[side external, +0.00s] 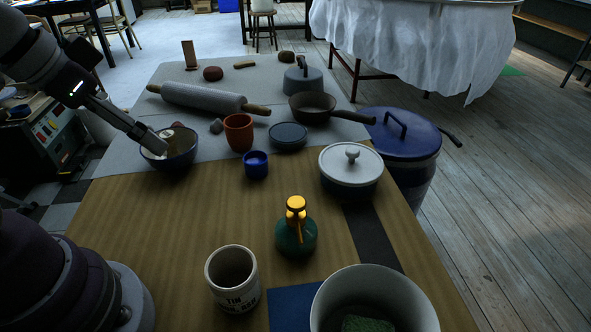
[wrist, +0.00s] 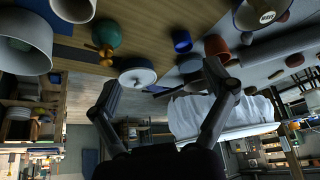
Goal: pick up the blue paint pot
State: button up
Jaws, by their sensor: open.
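The blue paint pot (side external: 256,165) is a small, deep-blue cup standing upright on the wooden table, near the edge of the grey cloth. It also shows in the wrist view (wrist: 182,41), above the gap between my fingers. My gripper (side external: 160,148) is at the left in the side view, in line with the dark blue bowl (side external: 170,154) and left of the pot. In the wrist view my gripper (wrist: 163,80) has its two fingers spread wide with nothing between them. The pot stands apart from the gripper.
A terracotta cup (side external: 239,132) and a dark blue dish (side external: 289,136) stand just behind the pot. A lidded white-and-blue pot (side external: 351,170) is to the right. A green bottle (side external: 296,230) and a mug (side external: 232,278) stand in front. Bare wood lies left of the bottle.

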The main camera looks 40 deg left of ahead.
jog(key=n+g+y, duration=0.1)
jog(key=n, duration=0.3)
send_over(256, 159)
jog(key=s+d, duration=0.2)
jog(key=s, duration=0.3)
notch_tip(256, 159, down, 10)
jog(key=x, duration=1)
jog(key=shift+s+f, duration=0.15)
jog(key=shift+f, duration=0.35)
jog(key=shift+d, duration=0.1)
jog(key=c, duration=1.2)
jog(key=shift+c, duration=0.3)
jog(key=shift+r, duration=0.15)
